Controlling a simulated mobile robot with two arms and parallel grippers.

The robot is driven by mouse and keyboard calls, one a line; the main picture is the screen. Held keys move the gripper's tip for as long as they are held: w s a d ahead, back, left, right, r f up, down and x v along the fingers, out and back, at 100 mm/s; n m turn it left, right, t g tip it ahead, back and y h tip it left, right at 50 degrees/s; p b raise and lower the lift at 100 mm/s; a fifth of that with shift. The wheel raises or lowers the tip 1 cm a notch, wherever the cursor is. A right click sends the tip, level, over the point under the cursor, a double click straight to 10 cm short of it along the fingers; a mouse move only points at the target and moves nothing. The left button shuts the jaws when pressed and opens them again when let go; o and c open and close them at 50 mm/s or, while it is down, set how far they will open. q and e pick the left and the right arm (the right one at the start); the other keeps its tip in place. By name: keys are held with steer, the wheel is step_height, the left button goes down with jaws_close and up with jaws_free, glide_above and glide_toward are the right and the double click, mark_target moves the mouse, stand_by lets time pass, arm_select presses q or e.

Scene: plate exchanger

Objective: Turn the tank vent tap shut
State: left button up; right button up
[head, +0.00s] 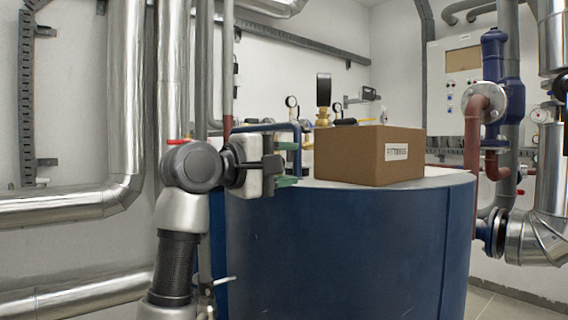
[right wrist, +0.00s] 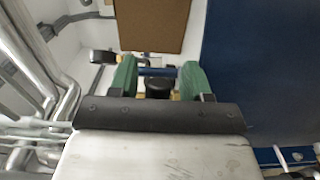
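On top of the blue tank (head: 340,250), a brass fitting (head: 322,119) with an upright black handle (head: 323,90) shows behind the cardboard box; I take it to be the tank vent tap. The box hides its lower part. My right gripper (head: 290,165) is in front of the tank's left rim, left of the box and lower than the tap, apart from it. In the right wrist view its green fingers (right wrist: 160,72) stand apart, with a blue pipe (right wrist: 157,71) beyond them. A dark round part shows between them; I cannot tell what it is. My left gripper is not in view.
The cardboard box (head: 360,158) stands on the tank top, right of my gripper; it also shows in the right wrist view (right wrist: 152,24). A gauge (head: 291,102) and piping stand behind. Silver pipes (head: 120,150) run at left, a red-brown flanged pipe (head: 472,130) at right.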

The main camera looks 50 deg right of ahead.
steer(key=shift+a, duration=0.1)
steer(key=v, duration=1)
steer(key=shift+a+p, duration=0.35)
